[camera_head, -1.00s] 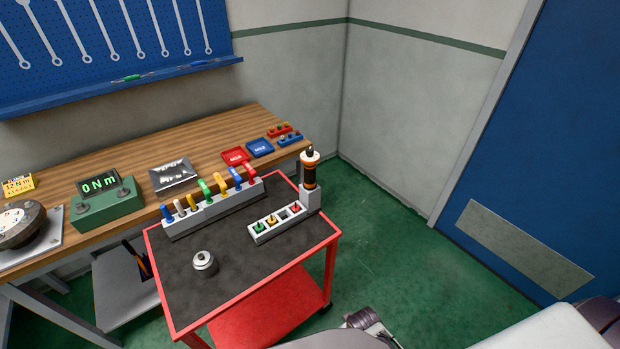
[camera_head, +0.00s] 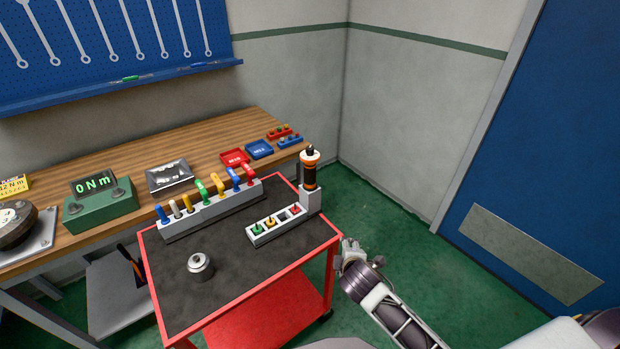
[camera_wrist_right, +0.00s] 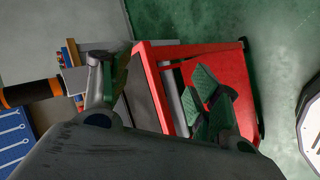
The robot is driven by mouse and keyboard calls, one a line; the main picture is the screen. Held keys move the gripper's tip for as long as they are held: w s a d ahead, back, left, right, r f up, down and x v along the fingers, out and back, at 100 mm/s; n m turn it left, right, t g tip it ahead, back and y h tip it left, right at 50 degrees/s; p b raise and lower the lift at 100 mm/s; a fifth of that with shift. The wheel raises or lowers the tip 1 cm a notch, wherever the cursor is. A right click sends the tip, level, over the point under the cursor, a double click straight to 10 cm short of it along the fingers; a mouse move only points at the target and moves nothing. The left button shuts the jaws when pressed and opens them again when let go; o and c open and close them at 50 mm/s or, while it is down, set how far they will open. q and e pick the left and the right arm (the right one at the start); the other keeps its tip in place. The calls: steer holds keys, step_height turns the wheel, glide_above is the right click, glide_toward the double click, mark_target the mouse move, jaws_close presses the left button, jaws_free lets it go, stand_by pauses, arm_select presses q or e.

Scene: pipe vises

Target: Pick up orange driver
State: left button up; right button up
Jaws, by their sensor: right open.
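The orange driver (camera_head: 309,174), a black and orange cylinder, stands upright in a grey holder (camera_head: 311,200) at the far right corner of the red cart (camera_head: 262,296). My right gripper (camera_head: 350,250) is beside the cart's right edge, lower than the driver and apart from it. In the right wrist view the driver (camera_wrist_right: 30,93) lies at the left edge, outside the open, empty fingers (camera_wrist_right: 158,84). My left gripper is not in view.
A rack of colored-handled tools (camera_head: 212,208), a small socket block (camera_head: 277,225) and a round metal piece (camera_head: 200,267) stand on the cart's dark top. A wooden bench (camera_head: 120,170) runs behind. Green floor is clear at right.

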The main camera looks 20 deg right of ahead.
steer(key=w+r+n+t, duration=0.4)
steer(key=w+r+n, duration=0.3)
steer(key=r+n, duration=0.15)
steer(key=n+t+y, duration=0.3)
steer(key=n+t, duration=0.2)
steer(key=n, duration=1)
glide_toward(312, 173)
steer(key=shift+s+d+f+b, duration=0.1)
steer(key=shift+s+b, duration=0.05)
steer(key=shift+s, duration=0.3)
steer(key=shift+s+d+f+b, duration=0.1)
steer(key=shift+s+d+b, duration=0.05)
steer(key=shift+s, duration=0.25)
steer(key=shift+w, duration=0.15)
steer(key=shift+w+a+p, duration=0.15)
steer(key=shift+w+p, duration=0.2)
steer(key=shift+w, duration=3.8)
steer(key=shift+w+a+r+p, duration=0.1)
steer(key=shift+w+p, duration=0.05)
steer(key=shift+w, duration=0.6)
steer(key=shift+w+a+r+p, duration=0.1)
steer(key=shift+w+r+p, duration=0.05)
steer(key=shift+w, duration=0.6)
steer(key=shift+w+f, duration=0.1)
steer(key=shift+w, duration=1)
